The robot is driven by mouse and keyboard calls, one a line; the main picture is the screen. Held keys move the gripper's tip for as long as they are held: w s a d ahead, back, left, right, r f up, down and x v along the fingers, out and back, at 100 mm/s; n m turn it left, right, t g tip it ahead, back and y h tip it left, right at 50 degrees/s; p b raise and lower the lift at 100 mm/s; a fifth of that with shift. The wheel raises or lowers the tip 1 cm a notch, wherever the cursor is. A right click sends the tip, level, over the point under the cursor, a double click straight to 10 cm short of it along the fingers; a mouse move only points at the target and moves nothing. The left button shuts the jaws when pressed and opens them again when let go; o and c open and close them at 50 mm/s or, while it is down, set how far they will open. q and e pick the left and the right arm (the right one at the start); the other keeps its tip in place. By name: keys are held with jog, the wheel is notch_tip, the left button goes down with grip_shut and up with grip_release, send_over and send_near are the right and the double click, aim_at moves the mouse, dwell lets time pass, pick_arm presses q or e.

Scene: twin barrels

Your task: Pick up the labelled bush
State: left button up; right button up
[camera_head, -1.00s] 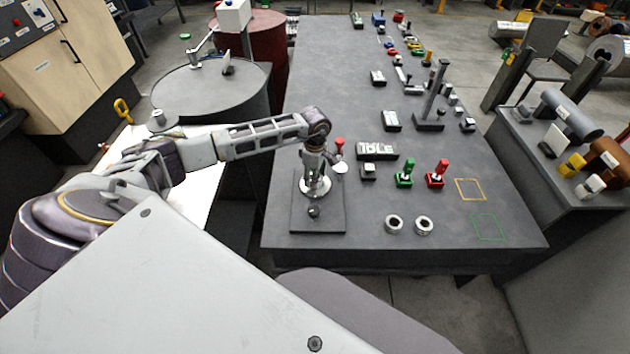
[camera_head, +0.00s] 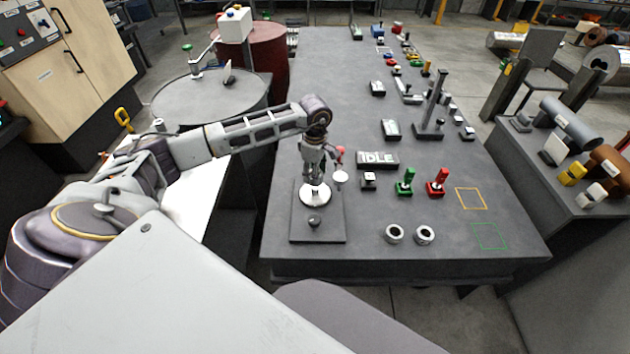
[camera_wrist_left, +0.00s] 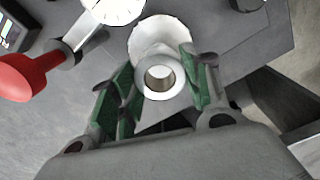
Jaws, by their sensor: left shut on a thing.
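A light metal ring-shaped bush (camera_wrist_left: 146,85) sits between the green-padded fingers of my left gripper (camera_wrist_left: 160,92) in the left wrist view. The gripper is shut on it. I cannot read a label on it. In the head view my left gripper (camera_head: 314,178) points down over a pale round plate (camera_head: 314,195) on a dark stand (camera_head: 324,230), and hides the bush. The plate shows behind the bush in the wrist view (camera_wrist_left: 160,35). Two other bushes (camera_head: 394,234) (camera_head: 425,235) stand on the table to the right. My right gripper is out of view.
A red-knobbed lever and a dial (camera_head: 340,177) stand close right of the gripper. An IDLE display (camera_head: 377,159), a green switch (camera_head: 404,183) and a red switch (camera_head: 437,184) are farther right. Orange (camera_head: 471,199) and green (camera_head: 490,236) outlines mark empty table.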

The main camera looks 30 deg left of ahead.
pick_arm(q)
notch_tip(320, 180, up, 4)
jog(key=shift+f, duration=0.2)
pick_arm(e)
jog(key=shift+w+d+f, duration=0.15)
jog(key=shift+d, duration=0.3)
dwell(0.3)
pick_arm(q)
jog(key=shift+s, duration=0.1)
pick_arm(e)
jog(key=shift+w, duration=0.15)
